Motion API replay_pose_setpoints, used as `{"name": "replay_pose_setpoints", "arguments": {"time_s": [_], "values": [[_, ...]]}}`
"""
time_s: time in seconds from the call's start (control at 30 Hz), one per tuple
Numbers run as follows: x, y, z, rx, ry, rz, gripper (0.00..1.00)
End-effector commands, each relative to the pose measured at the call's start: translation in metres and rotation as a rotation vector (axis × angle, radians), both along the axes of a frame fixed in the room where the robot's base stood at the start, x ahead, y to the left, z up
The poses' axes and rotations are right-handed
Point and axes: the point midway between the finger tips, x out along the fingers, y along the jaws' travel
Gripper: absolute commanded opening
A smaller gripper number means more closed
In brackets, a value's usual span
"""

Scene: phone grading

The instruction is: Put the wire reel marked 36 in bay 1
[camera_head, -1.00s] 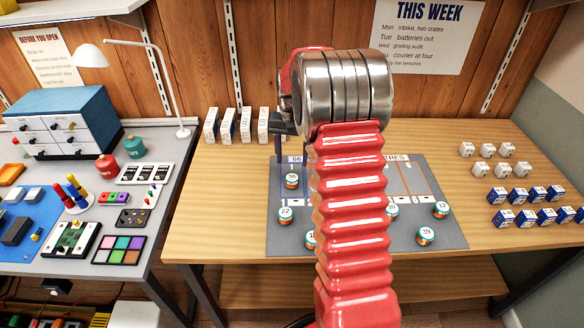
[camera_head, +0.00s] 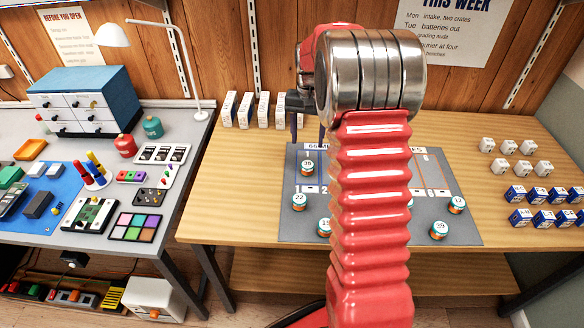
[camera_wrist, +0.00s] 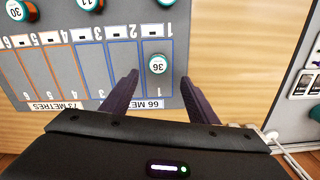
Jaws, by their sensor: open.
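My gripper (camera_wrist: 158,77) is open and empty. Its two dark fingers are spread to either side of the bay, with the reel just beyond the fingertips and no visible contact. In the head view, my arm hides most of the gripper and part of the mat.
Other reels stand on the mat, including 22 (camera_head: 299,202), 39 (camera_head: 439,230) and 12 (camera_head: 457,205). White boxes (camera_head: 263,110) stand behind it. White and blue blocks (camera_head: 531,194) fill the table's right. A cluttered grey bench (camera_head: 130,185) is at left.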

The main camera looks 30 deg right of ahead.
Motion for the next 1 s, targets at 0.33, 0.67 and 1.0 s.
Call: {"name": "replay_pose_setpoints", "arguments": {"time_s": [0.33, 0.67, 1.0], "values": [[-0.030, 0.054, 0.062, -0.032, -0.077, 0.121, 0.54], [-0.076, 0.109, 0.111, -0.066, -0.161, 0.252, 0.54], [-0.134, 0.157, 0.142, -0.098, -0.246, 0.385, 0.54]]}}
